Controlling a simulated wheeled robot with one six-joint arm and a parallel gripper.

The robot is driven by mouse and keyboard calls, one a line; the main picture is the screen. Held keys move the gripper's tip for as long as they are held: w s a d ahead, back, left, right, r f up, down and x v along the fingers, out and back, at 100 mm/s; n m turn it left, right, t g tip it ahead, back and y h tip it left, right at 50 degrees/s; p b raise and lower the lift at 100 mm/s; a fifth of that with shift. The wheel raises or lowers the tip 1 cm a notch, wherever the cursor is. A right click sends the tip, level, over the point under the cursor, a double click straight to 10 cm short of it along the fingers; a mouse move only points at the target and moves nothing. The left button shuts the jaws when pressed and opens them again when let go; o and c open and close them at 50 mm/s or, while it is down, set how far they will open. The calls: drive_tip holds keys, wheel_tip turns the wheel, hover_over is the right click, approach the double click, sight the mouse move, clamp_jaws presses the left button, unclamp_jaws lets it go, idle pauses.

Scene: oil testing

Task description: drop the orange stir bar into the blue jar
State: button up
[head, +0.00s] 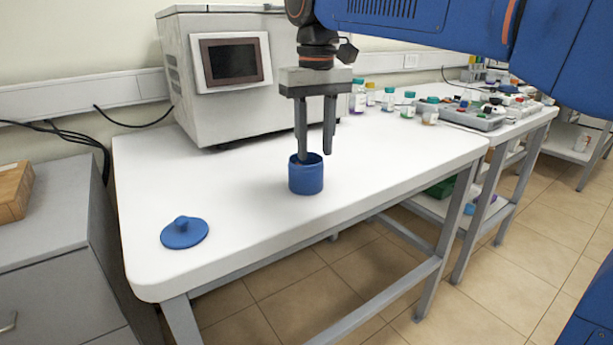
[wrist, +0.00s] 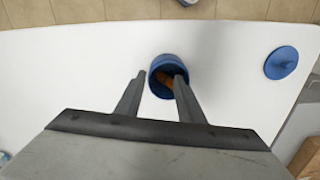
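The blue jar (head: 306,179) stands upright and uncovered on the white table. In the wrist view, the jar (wrist: 155,88) shows its open mouth, with the orange stir bar (wrist: 165,77) inside it.
A blue knobbed lid (head: 184,233) lies on the table at the front left. A boxy grey machine with a dark screen (head: 229,62) stands behind. Several small bottles (head: 388,98) and a grey tray (head: 475,119) are at the back right. The table around the jar is clear.

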drive_tip(key=shift+r, duration=0.1)
wheel_tip(320, 180, up, 12)
idle(0.5)
drive_tip(key=s+d+f+m+t, duration=0.1)
drive_tip(key=s+d+f, duration=0.3)
drive_tip(key=d+f, duration=0.35)
drive_tip(key=s+d+f+m+t, duration=0.1)
drive_tip(key=s+d+f, duration=0.3)
drive_tip(key=d+f, duration=0.4)
drive_tip(key=s+d+f+m+t, duration=0.1)
drive_tip(key=s+d+f, duration=0.4)
drive_tip(key=f, duration=0.5)
drive_tip(key=s+d+f+m+t, duration=0.1)
drive_tip(key=s+d+f, duration=0.5)
drive_tip(key=f, duration=0.5)
drive_tip(key=shift+s+d+m+t, duration=0.25)
drive_tip(key=shift+s+m+t, duration=0.15)
drive_tip(key=shift+s, duration=0.45)
drive_tip(key=shift+a, duration=0.1)
